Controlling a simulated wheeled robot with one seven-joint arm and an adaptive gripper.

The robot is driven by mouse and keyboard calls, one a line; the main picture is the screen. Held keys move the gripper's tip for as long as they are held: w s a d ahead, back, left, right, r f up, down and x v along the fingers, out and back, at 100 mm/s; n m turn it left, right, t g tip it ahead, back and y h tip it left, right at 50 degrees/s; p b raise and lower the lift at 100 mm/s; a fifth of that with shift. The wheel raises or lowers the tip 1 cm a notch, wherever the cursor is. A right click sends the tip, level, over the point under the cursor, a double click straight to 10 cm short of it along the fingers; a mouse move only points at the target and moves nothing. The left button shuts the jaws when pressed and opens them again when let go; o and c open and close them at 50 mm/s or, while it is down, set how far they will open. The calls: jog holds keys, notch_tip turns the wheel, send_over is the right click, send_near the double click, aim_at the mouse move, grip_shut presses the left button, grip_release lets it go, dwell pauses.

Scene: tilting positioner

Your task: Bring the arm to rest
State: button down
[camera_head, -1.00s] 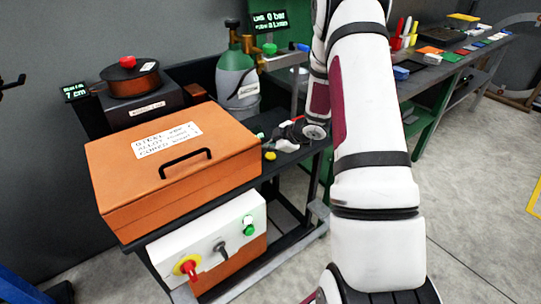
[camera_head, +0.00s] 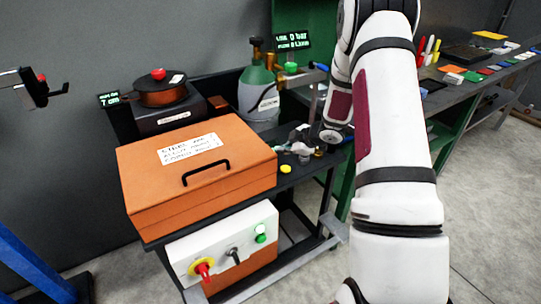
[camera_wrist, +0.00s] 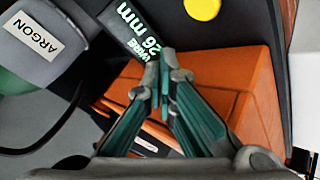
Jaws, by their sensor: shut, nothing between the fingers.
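My white arm (camera_head: 398,160) stands raised in the right half of the head view, its upper part bent over beside the dark cart. My gripper (camera_wrist: 166,60) shows in the wrist view with its two fingertips together and nothing between them. It is over or close to an orange box (camera_wrist: 245,75) and a black display reading 26 mm (camera_wrist: 138,32); the gap to them is hard to tell. In the head view the arm's end is beside the cart, and the fingers are not clear there.
An orange lidded box (camera_head: 190,165) with a black handle sits on the cart, above a white control panel (camera_head: 225,245). A green gas cylinder (camera_head: 258,85) stands behind; an ARGON label (camera_wrist: 38,38) shows in the wrist view. A bench (camera_head: 450,78) with coloured items runs right. Floor at right is clear.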

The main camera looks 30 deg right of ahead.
jog(key=s+a+r+m+h, duration=0.1)
jog(key=s+r+m+h, duration=0.15)
jog(key=r, duration=0.65)
jog(key=s+a+r+m+h, duration=0.1)
jog(key=r+m+h, duration=0.15)
jog(key=r, duration=0.75)
jog(key=s+a+r+m+g+h, duration=0.1)
jog(key=s+a+r+m+g, duration=0.15)
jog(key=s+a+r, duration=0.5)
jog(key=s+a+m+y, duration=0.1)
jog(key=s+a, duration=0.3)
jog(key=s, duration=0.4)
jog(key=s+a+m+g+y, duration=0.1)
jog(key=s+a+m, duration=0.1)
jog(key=s+a, duration=0.3)
jog(key=s+a+m+g+y, duration=0.1)
jog(key=s+a, duration=0.4)
jog(key=s, duration=0.8)
jog(key=shift+s+r+y, duration=0.25)
jog(key=shift+r+y, duration=0.1)
jog(key=shift+y, duration=0.05)
jog(key=shift+d, duration=0.1)
